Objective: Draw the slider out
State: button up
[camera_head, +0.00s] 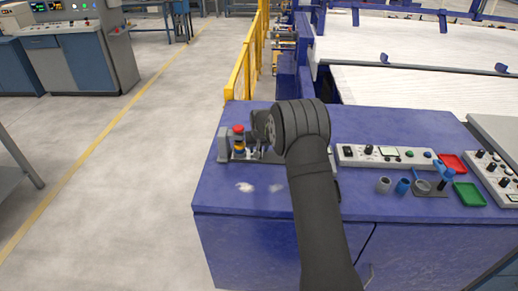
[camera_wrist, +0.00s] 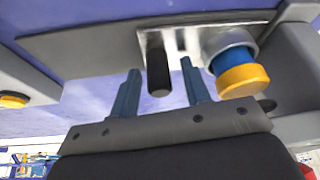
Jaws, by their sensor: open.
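The slider's black peg handle (camera_wrist: 158,72) stands out from a slotted metal plate (camera_wrist: 110,40) in the wrist view. My gripper (camera_wrist: 160,67) is open, with one finger on each side of the peg; a gap shows on both sides. Beside the right finger is a round blue part with an orange-yellow cap (camera_wrist: 243,80). In the head view the slider's fixture (camera_head: 223,146) is at the left of the blue cabinet top, and my gripper (camera_head: 257,152) is over it. My wrist and arm hide much of the fixture there.
The blue cabinet top (camera_head: 310,205) is clear in front of the fixture. To the right are a control panel (camera_head: 385,155), small cups (camera_head: 384,184), a red tray (camera_head: 452,162) and a green tray (camera_head: 469,193). A yellow railing (camera_head: 240,75) stands behind.

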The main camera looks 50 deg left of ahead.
grip_shut()
jog(key=w+d, duration=0.8)
jog(key=shift+d, duration=0.15)
jog(key=shift+w+f, duration=0.1)
grip_release()
jog(key=shift+r, duration=0.45)
jog(key=v, duration=1.6)
jog(key=shift+d+r, duration=0.15)
jog(key=shift+r, duration=0.15)
